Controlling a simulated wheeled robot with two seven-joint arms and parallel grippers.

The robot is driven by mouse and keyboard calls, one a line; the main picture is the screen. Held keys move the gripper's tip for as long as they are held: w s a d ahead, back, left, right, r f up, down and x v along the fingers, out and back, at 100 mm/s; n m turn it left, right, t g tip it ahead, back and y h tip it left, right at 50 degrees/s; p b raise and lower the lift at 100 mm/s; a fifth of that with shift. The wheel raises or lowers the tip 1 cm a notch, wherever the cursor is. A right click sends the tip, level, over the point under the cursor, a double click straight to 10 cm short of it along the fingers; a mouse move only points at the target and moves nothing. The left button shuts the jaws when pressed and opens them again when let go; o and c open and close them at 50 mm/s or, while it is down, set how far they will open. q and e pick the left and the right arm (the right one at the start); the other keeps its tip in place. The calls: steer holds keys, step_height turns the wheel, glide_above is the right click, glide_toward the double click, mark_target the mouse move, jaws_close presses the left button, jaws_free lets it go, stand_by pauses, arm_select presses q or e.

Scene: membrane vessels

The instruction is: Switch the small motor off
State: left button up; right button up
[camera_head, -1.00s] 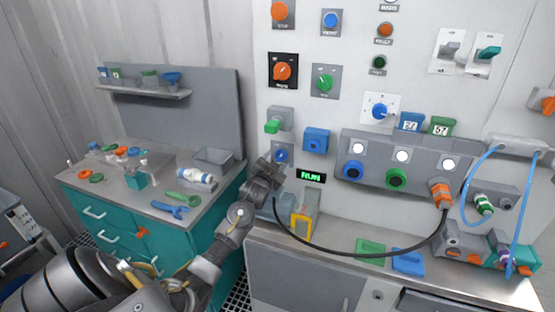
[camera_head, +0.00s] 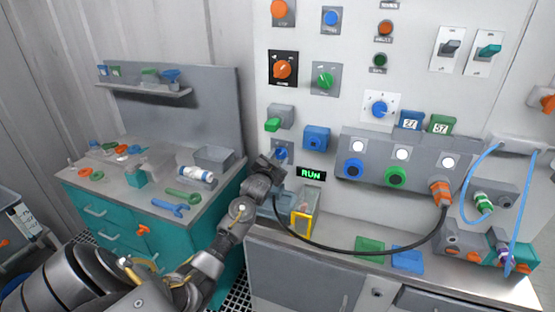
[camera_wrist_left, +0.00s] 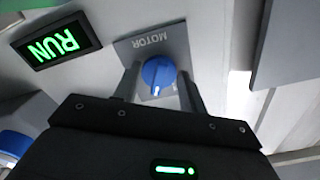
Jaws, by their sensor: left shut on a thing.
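The motor switch is a blue rotary knob (camera_wrist_left: 158,75) on a grey plate labelled MOTOR (camera_wrist_left: 150,41) in the left wrist view. A white mark shows on the knob's lower edge in that view. My left gripper (camera_wrist_left: 160,84) has one finger on each side of the knob and is shut on it. In the head view my left gripper (camera_head: 276,166) is at the wall panel, just below the knob (camera_head: 281,153), and partly hides it. A display beside it reads RUN in green (camera_head: 311,174); it also shows in the left wrist view (camera_wrist_left: 56,45). My right gripper is not in view.
A black cable (camera_head: 350,253) hangs below to an orange plug (camera_head: 440,193). A yellow-framed clear box (camera_head: 304,219) stands below the display.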

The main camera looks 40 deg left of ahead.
arm_select(q)
steer(key=n+p, duration=0.2)
steer(key=n, duration=0.3)
steer(key=shift+d+n, duration=0.1)
steer(key=shift+n, duration=0.3)
steer(key=n+p, duration=0.1)
steer(key=n, duration=0.4)
steer(key=shift+w+d+n, duration=0.1)
steer(key=shift+n, duration=0.2)
steer(key=shift+p, duration=0.3)
steer(key=o, duration=0.9)
steer(key=shift+o, duration=0.2)
